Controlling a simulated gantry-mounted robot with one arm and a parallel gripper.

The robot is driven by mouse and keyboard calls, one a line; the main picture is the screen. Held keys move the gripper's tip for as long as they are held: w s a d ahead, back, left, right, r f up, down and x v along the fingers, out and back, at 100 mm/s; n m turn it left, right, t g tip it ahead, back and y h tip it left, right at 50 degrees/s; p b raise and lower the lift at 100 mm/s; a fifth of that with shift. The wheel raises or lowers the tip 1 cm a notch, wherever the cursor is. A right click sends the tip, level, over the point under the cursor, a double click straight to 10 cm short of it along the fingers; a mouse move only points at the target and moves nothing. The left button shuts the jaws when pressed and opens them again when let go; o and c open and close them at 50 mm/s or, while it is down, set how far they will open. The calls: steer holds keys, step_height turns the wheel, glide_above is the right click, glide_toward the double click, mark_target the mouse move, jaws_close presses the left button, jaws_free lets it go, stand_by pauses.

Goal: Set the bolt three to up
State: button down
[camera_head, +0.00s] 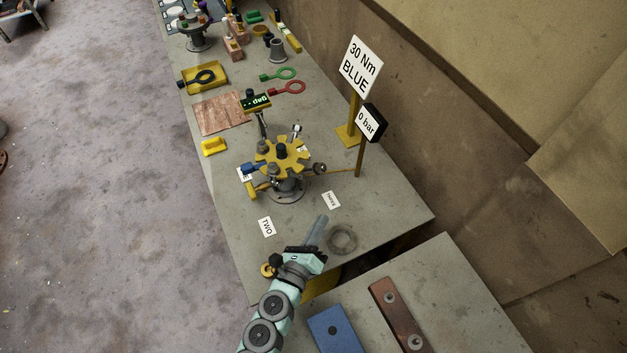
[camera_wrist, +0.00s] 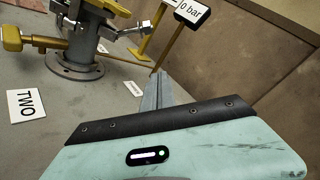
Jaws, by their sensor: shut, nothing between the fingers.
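A flanged pipe fixture (camera_head: 284,188) with a yellow notched plate (camera_head: 282,155) on top stands on the bench. Swing bolts stick out around it. The bolt on its right side (camera_head: 318,169), nearest the small label reading THREE (camera_head: 331,200), points outward, roughly sideways; in the wrist view a silver bolt (camera_wrist: 135,30) sticks out to the right of the pipe. The THREE label is hard to read in the wrist view (camera_wrist: 133,88). My gripper (camera_head: 321,219) is shut and empty, in front of the fixture and apart from it. Its fingers also show in the wrist view (camera_wrist: 158,88).
A TWO label (camera_head: 266,227) lies left of my gripper, a grey ring (camera_head: 342,239) right of it. The 0 bar display (camera_head: 371,123) and the 30 Nm BLUE sign (camera_head: 359,66) stand on posts behind. A display tool (camera_head: 256,102) rises behind the fixture.

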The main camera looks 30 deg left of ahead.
mark_target(311, 170)
steer(key=w+a+r+p, duration=0.2)
steer(key=w+a+p, duration=0.2)
steer(key=w, duration=0.6)
steer(key=shift+w+a, duration=0.3)
steer(key=shift+a, duration=0.05)
